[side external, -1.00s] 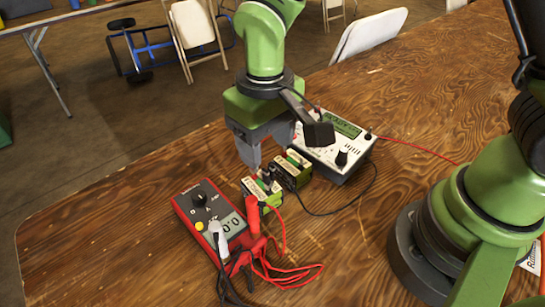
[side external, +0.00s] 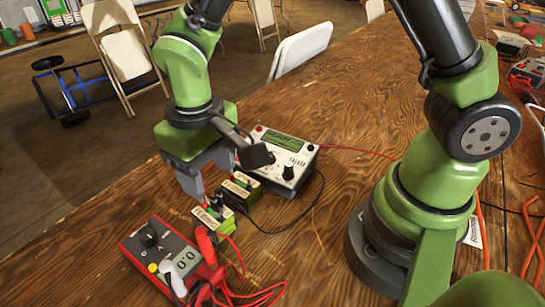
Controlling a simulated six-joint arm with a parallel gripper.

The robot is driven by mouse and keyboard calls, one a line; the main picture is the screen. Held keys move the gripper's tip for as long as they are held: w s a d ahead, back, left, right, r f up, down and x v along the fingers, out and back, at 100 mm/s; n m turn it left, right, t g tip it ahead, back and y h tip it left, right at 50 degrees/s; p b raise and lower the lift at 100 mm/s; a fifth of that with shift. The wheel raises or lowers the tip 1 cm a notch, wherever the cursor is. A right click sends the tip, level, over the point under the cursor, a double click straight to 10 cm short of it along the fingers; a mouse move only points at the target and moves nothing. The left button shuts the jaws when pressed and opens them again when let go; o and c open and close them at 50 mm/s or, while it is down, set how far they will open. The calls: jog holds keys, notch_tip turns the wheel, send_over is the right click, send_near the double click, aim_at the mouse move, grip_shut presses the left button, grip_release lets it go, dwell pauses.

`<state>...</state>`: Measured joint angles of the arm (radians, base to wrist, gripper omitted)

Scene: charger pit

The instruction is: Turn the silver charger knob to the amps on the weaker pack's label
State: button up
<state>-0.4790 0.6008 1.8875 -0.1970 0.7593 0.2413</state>
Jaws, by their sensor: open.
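The silver-white charger (side external: 275,164) stands on the wooden table with a lit green display that seems to read READY. Its knob (side external: 291,171) looks dark, and its pointer setting is too small to read. Two green battery packs stand in front of it, the nearer pack (side external: 213,219) and the farther pack (side external: 240,192). Both carry pale labels that I cannot read. My gripper (side external: 211,178) is open and empty, pointing down above and just behind the packs, left of the charger. It does not touch the knob.
A red multimeter (side external: 165,252) lies at front left, showing about 0.0, with red leads (side external: 240,297) beside it. A black cable (side external: 300,222) loops right of the packs. Another charger (side external: 530,72) and orange cords (side external: 530,225) are at far right. Table between is mostly clear.

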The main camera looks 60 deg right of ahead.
jog(key=shift+c, duration=0.5)
jog(key=shift+w+d, duration=0.15)
jog(key=shift+d, duration=0.2)
jog(key=shift+c, duration=0.4)
jog(key=h, duration=0.2)
send_near(273, 155)
jog(key=f, duration=0.6)
jog(key=d+f, duration=0.1)
jog(key=f, duration=0.1)
jog(key=shift+w+d+f, duration=0.1)
jog(key=shift+w+f, duration=0.3)
grip_shut()
